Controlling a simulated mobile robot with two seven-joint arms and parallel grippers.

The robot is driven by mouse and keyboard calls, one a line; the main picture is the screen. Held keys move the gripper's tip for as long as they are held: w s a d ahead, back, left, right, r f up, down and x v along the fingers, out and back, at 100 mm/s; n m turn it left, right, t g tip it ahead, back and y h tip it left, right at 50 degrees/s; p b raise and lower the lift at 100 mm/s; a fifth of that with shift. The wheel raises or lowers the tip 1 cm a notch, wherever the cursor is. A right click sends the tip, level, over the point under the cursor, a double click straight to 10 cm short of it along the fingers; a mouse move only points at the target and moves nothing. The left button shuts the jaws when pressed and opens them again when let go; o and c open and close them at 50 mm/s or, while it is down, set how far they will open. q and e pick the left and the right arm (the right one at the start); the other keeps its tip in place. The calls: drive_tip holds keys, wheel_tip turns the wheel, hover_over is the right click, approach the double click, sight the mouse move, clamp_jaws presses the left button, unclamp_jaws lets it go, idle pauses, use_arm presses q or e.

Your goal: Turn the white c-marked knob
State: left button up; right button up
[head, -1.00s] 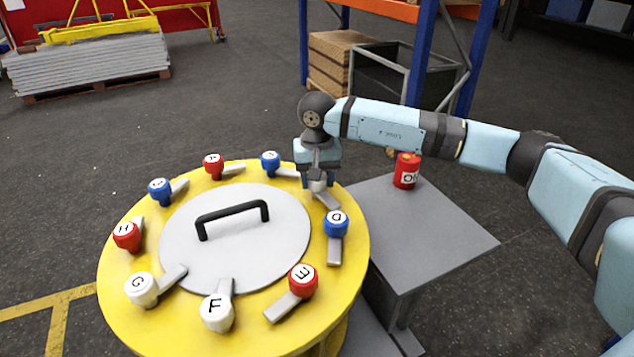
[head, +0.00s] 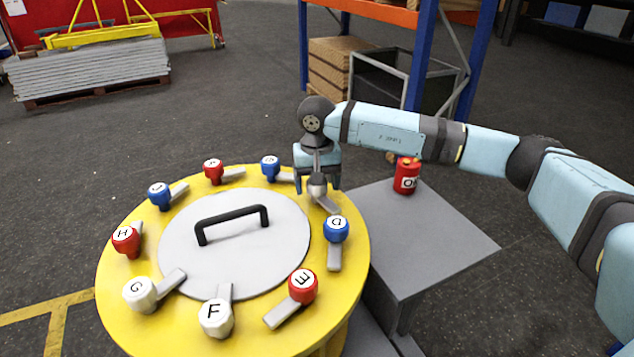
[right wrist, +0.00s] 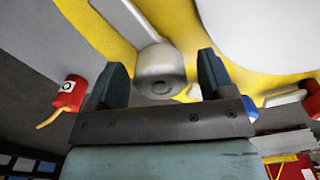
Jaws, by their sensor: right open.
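The white c-marked knob (head: 317,182) stands on the right rim of the round yellow table, with its grey lever pointing down-right. In the right wrist view the knob (right wrist: 160,72) shows a dark C on its top and sits between my two fingers. My right gripper (head: 318,187) is open around the knob, with a finger on either side and visible gaps. Its dark fingers also show in the right wrist view (right wrist: 159,66). My left gripper is not in view.
The yellow table (head: 255,333) carries several other lettered knobs, such as the blue D knob (head: 336,229) nearby. A grey lid (head: 235,255) with a black handle (head: 232,222) fills its middle. A red canister (head: 406,177) stands on a grey side table (head: 430,235).

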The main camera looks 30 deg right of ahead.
wheel_tip(320, 180, up, 14)
idle(0.5)
drive_tip(key=shift+f, duration=0.1)
